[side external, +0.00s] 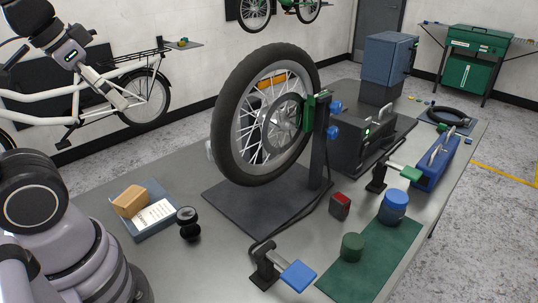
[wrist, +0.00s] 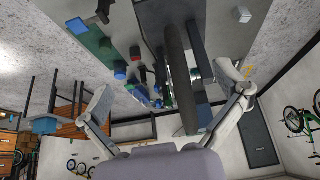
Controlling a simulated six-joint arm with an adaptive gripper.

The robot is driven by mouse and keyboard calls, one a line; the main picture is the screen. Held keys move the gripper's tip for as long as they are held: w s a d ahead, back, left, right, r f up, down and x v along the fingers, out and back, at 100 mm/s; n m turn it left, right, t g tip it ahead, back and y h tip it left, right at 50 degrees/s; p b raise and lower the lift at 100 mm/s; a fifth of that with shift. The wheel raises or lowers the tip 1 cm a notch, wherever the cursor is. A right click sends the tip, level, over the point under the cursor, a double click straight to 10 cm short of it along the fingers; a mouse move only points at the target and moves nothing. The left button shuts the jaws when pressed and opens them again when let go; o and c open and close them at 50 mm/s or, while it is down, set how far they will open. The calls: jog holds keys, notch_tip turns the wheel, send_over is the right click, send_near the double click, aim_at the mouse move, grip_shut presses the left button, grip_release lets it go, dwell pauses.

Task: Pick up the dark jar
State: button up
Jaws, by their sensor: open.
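A small black jar-like object (side external: 188,223) with a rounded top and narrow middle stands upright on the grey workbench, at the front left; I take it as the dark jar. I cannot pick it out with certainty in the wrist view. My gripper (side external: 112,92) is raised at the upper left in the side view, well above and apart from the jar. In the wrist view my gripper (wrist: 165,103) has its two fingers spread wide with nothing between them.
Beside the jar lies a blue tray (side external: 153,228) with a tan block and a white card. A spoked wheel (side external: 262,115) on a stand rises behind it. A green cylinder (side external: 352,247), blue jar (side external: 393,208) and blue-handled clamp (side external: 297,276) are to the right.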

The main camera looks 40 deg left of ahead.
notch_tip(320, 180, up, 6)
jog(key=w, duration=0.1)
jog(key=w+d+r+n+h, duration=0.25)
jog(key=w+d+n, duration=0.3)
jog(key=w, duration=0.45)
jog(key=w+d+r+n+h, duration=0.2)
jog(key=w+d+n+h, duration=0.3)
jog(key=w, duration=0.4)
jog(key=n+t+h, duration=0.3)
jog(key=n, duration=1.3)
send_over(395, 196)
jog(key=s+a, duration=0.7)
jog(key=a, duration=0.2)
jog(key=f, duration=3.9)
jog(key=shift+s+a+f, duration=0.2)
jog(key=shift+f, duration=0.2)
jog(key=x, duration=0.8)
jog(key=shift+a+f, duration=0.1)
jog(key=shift+x, duration=2.9)
